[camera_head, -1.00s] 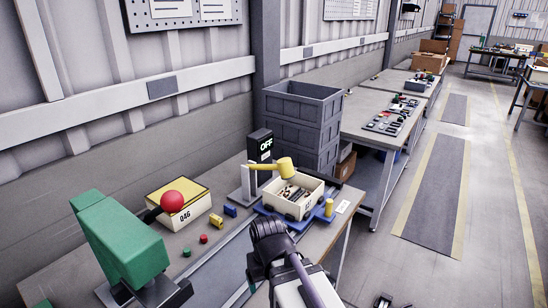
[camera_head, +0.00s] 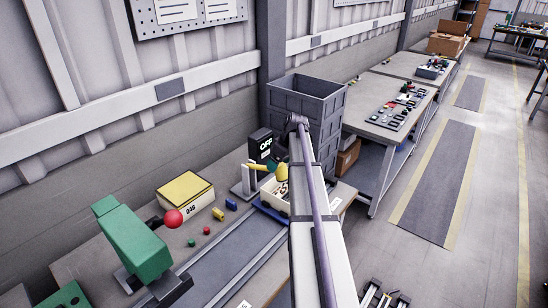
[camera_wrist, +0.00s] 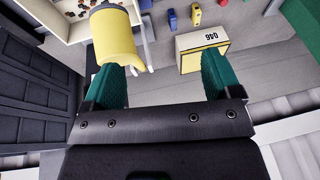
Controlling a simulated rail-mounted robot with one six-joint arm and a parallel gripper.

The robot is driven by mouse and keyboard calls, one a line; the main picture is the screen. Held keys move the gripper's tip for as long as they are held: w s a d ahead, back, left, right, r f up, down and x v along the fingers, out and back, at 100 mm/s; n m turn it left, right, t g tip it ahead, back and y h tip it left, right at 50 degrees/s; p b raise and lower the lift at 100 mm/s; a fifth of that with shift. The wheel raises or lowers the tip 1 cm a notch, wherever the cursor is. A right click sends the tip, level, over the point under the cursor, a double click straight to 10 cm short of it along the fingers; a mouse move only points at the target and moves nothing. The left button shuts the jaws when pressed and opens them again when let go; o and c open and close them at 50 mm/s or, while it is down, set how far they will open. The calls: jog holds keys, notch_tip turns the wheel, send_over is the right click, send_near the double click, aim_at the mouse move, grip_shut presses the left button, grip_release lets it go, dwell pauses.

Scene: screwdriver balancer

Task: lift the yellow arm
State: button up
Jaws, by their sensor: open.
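The yellow arm (camera_head: 257,167) extends from a grey post on the bench to a thick yellow cylindrical head (camera_head: 282,173), beside the black OFF display. In the wrist view the yellow head (camera_wrist: 113,38) is large at upper left, overlapping the tip area of the left green finger. My gripper (camera_wrist: 162,80) is open, with its green fingers wide apart and nothing held between them. The head is close to the left finger; I cannot tell if they touch. In the head view my raised arm hides the gripper and part of the bench.
A cream parts bin (camera_head: 272,193) sits below the yellow head. The OFF display (camera_head: 262,145) and stacked grey crates (camera_head: 308,103) stand behind. A yellow-topped box (camera_head: 185,193), a green device (camera_head: 135,240) with a red ball (camera_head: 173,218) and small coloured blocks lie left.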

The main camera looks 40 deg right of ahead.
aim_at(282, 164)
jog(key=w+d+r+n, duration=0.2)
jog(key=d, duration=0.5)
jog(key=shift+t, duration=0.4)
jog(key=b+x, duration=0.6)
jog(key=x, duration=0.1)
jog(key=b+x, duration=0.3)
jog(key=shift+s+a+f+b, duration=0.1)
jog(key=shift+a+f+b, duration=0.25)
jog(key=shift+f, duration=0.05)
jog(key=shift+r, duration=0.1)
